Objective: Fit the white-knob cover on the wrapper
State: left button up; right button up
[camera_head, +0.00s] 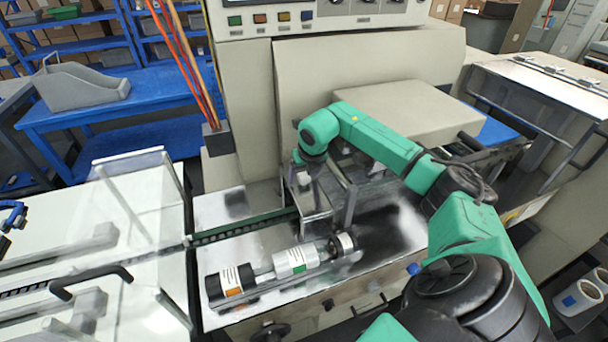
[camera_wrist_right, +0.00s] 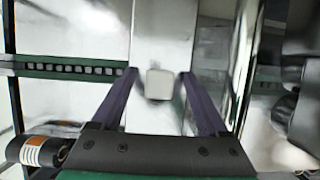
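The white knob (camera_wrist_right: 160,84) shows in the right wrist view, between the two dark fingers of my right gripper (camera_wrist_right: 160,75). The gripper is open, with a gap on both sides of the knob. Below the knob is a shiny, partly see-through cover (camera_wrist_right: 157,118). In the head view my right gripper (camera_head: 303,174) points down over the cover (camera_head: 318,200), at the front of the wrapper (camera_head: 365,62). I cannot tell whether the cover is seated. A small blue and black part (camera_head: 12,217) at the left edge may be my left gripper; its fingers are not clear.
A green-edged conveyor chain (camera_head: 245,227) runs in from the left. A clear guard frame (camera_head: 130,205) stands over the left table. A blue bench (camera_head: 150,88) stands behind.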

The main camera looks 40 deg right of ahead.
jog(key=shift+f, duration=0.15)
jog(key=b+v, duration=0.2)
jog(key=v, duration=1.2)
jog(key=shift+r, duration=0.4)
